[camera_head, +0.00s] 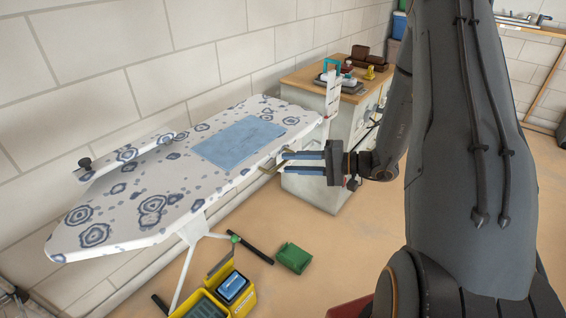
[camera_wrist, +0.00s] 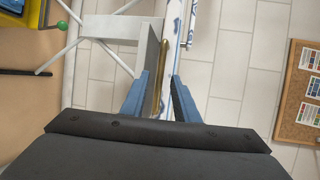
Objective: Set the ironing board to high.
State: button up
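The ironing board (camera_head: 185,178) stands along the wall, its white cover printed with blue-grey rings. In the wrist view the lever and the board's edge lie between the fingers (camera_wrist: 161,76). I cannot tell whether either finger touches the lever.
A folded blue cloth (camera_head: 238,142) lies on the board, and a small sleeve board (camera_head: 130,155) stands at its back. A grey cabinet (camera_head: 310,190) with a wooden top is close beyond my gripper. Yellow bins (camera_head: 240,298) and a green box (camera_head: 293,258) are on the floor below.

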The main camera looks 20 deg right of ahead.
aim_at(285, 163)
jog(key=shift+x, duration=1.75)
grip_shut()
